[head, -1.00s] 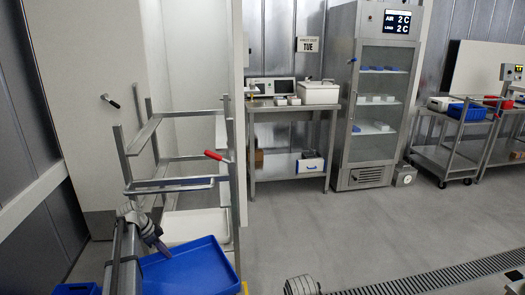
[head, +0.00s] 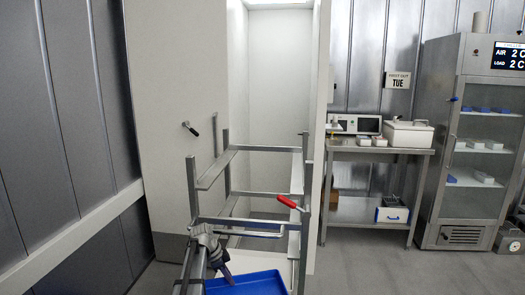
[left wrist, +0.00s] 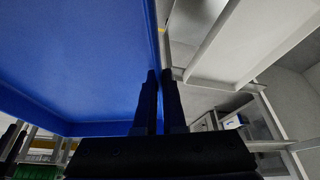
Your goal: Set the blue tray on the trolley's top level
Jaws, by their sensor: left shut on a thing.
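The blue tray (head: 250,285) is at the bottom of the head view, cut off by the lower edge. My left gripper (head: 226,274) is at its left rim. In the left wrist view the tray (left wrist: 75,60) fills the left side, and my left gripper (left wrist: 159,80) is shut on its edge. A steel rack frame with side rails at several heights (head: 212,170), which looks like the trolley, stands just beyond the tray. Its upper rails are bare. My right gripper is not in view.
A white cabinet (head: 165,100) stands behind the rack, with a dark handle. A red handle (head: 290,202) is at the rack's right. A steel bench (head: 375,149) with a white box (head: 408,134) and a glass-door fridge (head: 470,150) stand to the right. Some floor before them is clear.

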